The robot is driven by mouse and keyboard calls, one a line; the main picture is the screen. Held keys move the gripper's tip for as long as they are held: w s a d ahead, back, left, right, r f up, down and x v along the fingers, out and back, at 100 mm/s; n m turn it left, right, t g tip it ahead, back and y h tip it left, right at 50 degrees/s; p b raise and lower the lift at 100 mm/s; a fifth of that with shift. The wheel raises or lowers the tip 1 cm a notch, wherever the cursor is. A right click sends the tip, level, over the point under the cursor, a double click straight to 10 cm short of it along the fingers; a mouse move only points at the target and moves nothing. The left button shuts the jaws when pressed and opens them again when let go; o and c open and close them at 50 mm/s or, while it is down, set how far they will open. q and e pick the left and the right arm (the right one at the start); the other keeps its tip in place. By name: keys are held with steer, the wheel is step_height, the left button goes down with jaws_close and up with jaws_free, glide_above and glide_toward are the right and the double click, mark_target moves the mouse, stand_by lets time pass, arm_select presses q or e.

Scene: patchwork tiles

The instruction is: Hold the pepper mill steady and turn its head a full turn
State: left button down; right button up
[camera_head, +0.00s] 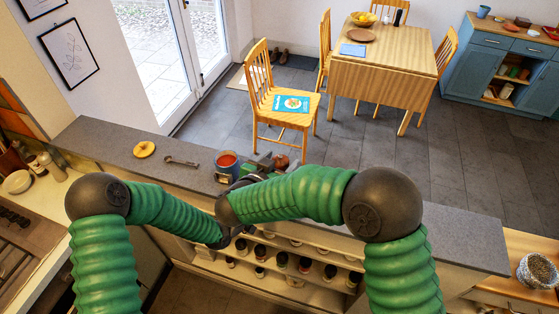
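A small brown rounded thing (281,161) shows at the far edge of the grey counter (330,183), just beyond my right forearm. It may be the pepper mill, but too little of it shows to be sure. My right gripper (262,165) is a small dark shape beside it, partly hidden by my green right arm. I cannot tell whether its fingers are open or touch anything. My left arm reaches in from the left and ends below the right wrist, at the counter's near side. The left gripper's fingers cannot be made out there.
A blue mug with red contents (226,164) stands close left of the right gripper. A spanner-like tool (181,161) and a yellow ring (144,149) lie further left. Shelves with several jars (304,264) are under the counter. The counter's right part is clear.

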steer(key=shift+s+r, duration=0.1)
steer(key=v, duration=1.2)
steer(key=shift+a, duration=0.1)
